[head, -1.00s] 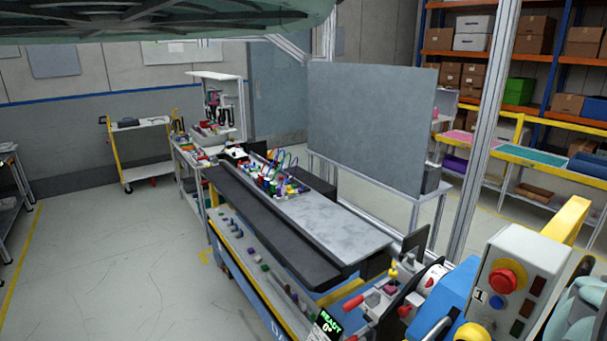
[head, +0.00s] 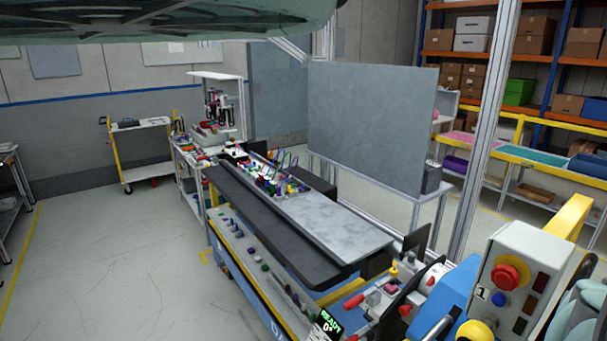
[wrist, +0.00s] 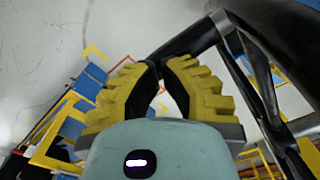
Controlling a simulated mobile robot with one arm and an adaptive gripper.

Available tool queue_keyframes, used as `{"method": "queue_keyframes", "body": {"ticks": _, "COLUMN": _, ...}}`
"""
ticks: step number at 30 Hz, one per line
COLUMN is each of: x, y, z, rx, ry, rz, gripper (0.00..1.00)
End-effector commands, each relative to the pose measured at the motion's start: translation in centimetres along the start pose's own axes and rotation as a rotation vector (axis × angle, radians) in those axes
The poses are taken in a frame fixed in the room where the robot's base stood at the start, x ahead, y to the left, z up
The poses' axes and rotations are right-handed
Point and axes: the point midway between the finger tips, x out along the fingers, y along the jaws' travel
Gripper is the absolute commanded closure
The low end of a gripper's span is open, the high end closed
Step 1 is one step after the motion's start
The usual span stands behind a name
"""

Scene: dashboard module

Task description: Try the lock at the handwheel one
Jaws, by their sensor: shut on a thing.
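In the wrist view my gripper (wrist: 160,70) has yellow ribbed fingers with black inner pads, and their tips come together on a black bar. The bar belongs to a black curved frame (wrist: 198,38) that runs to the upper right and down the right side, and looks like the handwheel's rim. The fingertips hide the part of the bar they hold. In the head view a small display (head: 328,322) reads READY and 0°. I cannot make out the handwheel or my gripper clearly in the head view.
The grey control box (head: 518,285) with a red button is close at the lower right. A long workbench (head: 325,220) with small coloured parts runs across the middle, before a grey upright panel (head: 370,125). The floor (head: 110,260) on the left is clear.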

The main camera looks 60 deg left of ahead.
Motion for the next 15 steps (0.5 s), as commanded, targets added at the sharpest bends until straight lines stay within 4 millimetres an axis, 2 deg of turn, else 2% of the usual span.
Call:
{"method": "queue_keyframes", "body": {"ticks": 7, "x": -0.3, "y": 0.0, "z": 0.0, "rx": 0.001, "ry": 0.0, "rz": 0.0, "gripper": 1.0}}
{"method": "queue_keyframes", "body": {"ticks": 15, "x": -2.4, "y": 0.0, "z": -0.1, "rx": 0.0, "ry": 0.002, "rz": -0.001, "gripper": 1.0}}
